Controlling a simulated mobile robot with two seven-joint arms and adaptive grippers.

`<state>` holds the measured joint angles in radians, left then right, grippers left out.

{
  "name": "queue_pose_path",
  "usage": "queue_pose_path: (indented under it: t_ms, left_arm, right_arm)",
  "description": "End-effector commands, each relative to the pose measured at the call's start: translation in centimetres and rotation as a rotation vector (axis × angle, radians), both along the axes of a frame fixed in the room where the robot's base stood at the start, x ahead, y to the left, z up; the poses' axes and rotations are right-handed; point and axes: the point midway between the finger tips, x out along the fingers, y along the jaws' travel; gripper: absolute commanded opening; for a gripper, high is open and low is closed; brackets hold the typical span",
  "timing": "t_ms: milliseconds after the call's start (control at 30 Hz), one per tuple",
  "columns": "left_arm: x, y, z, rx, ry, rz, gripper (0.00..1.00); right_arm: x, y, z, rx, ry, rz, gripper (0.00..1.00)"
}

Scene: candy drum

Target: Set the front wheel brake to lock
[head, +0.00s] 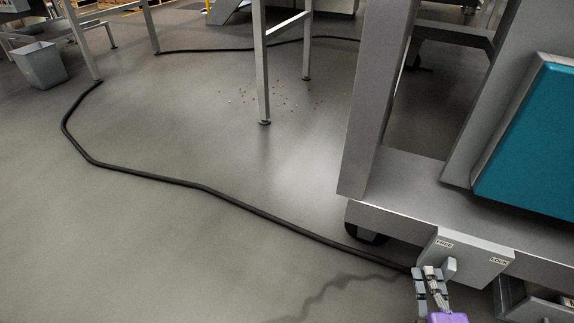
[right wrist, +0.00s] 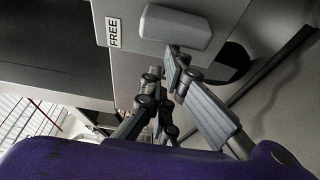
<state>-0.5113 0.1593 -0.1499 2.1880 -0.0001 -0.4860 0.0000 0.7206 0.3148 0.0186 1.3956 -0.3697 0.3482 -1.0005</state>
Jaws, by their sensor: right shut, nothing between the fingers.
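The front wheel brake is a grey box (head: 478,257) at the lower front corner of the machine frame, with a FREE label on its left and a LOCK label on its right. Its grey lever (head: 449,268) stands on the left, by FREE. In the right wrist view the lever (right wrist: 177,28) is a rounded grey paddle close to the FREE label (right wrist: 114,33). My right gripper (head: 430,272) is shut and empty, just left of and below the lever. I cannot tell whether its fingers touch the lever. My left gripper is not in view.
A dark wheel (head: 366,234) sits under the frame (head: 408,190), left of the brake box. A black hose (head: 200,187) runs across the floor towards the brake. A teal panel (head: 530,145) is above right. Open floor lies left, with a grey bin (head: 40,65) far back.

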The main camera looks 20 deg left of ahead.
Motion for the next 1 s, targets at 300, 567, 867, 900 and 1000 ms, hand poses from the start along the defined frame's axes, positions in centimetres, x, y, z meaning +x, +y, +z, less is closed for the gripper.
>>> queue_pose_path:
  t_ms: [300,567,867,900,1000]
  left_arm:
    - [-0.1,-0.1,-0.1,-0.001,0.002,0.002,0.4]
    - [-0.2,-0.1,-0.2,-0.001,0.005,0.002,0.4]
    - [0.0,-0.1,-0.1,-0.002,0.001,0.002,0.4]
    - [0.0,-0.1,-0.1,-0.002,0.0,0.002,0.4]
    - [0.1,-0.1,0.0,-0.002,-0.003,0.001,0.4]
  right_arm:
    - [0.0,-4.5,-0.1,-0.006,0.001,-0.002,0.0]
    - [0.0,-6.8,-0.1,-0.001,0.002,-0.003,0.0]
    - [0.0,-7.0,-0.1,-0.002,0.003,-0.007,0.0]
    - [0.0,-7.0,-0.1,-0.002,0.003,-0.007,0.0]
    - [0.1,-6.9,0.0,-0.002,0.003,-0.007,0.0]
